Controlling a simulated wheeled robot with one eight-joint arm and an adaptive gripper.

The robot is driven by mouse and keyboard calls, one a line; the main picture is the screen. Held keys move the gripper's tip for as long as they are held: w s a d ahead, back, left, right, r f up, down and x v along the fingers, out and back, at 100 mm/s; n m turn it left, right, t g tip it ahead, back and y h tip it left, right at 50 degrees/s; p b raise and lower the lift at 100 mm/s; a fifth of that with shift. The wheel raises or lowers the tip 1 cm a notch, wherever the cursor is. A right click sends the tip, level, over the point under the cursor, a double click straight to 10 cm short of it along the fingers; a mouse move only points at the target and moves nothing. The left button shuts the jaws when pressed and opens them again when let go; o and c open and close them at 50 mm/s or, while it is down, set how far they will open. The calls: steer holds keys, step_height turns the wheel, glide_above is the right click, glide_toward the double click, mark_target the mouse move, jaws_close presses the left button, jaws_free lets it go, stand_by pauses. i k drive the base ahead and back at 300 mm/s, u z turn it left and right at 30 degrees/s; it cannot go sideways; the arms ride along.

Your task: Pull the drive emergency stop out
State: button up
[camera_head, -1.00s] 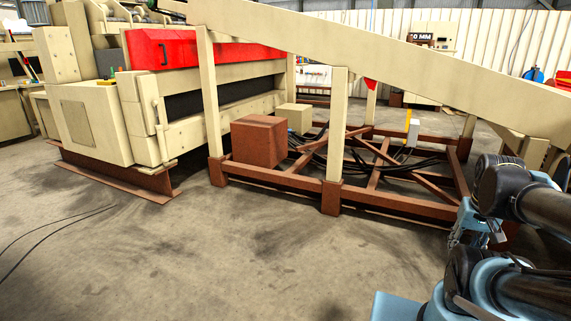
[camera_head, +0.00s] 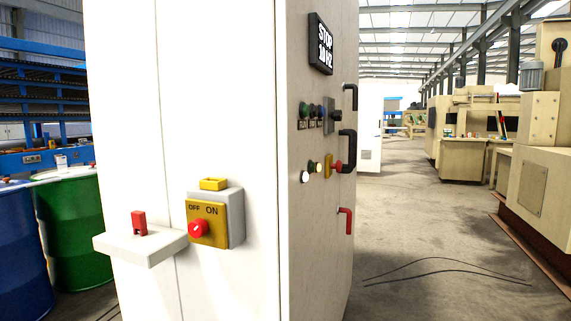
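A tall white cabinet (camera_head: 228,100) fills the middle of the head view. On its right-hand face, a red button (camera_head: 338,167) on a yellow plate (camera_head: 329,165) looks like the emergency stop; it is seen nearly edge-on, and I cannot tell whether it is pressed in or out. A dark display (camera_head: 321,44) above it shows "STOP" and a second line ending in "HZ". My gripper is not in view.
A small shelf (camera_head: 140,246) holds a red item (camera_head: 138,222). Drums (camera_head: 75,232) stand left. Floor at right is clear except cables.

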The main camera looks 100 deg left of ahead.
mark_target(337, 166)
steer(key=u, duration=3.5)
steer(key=i, duration=1)
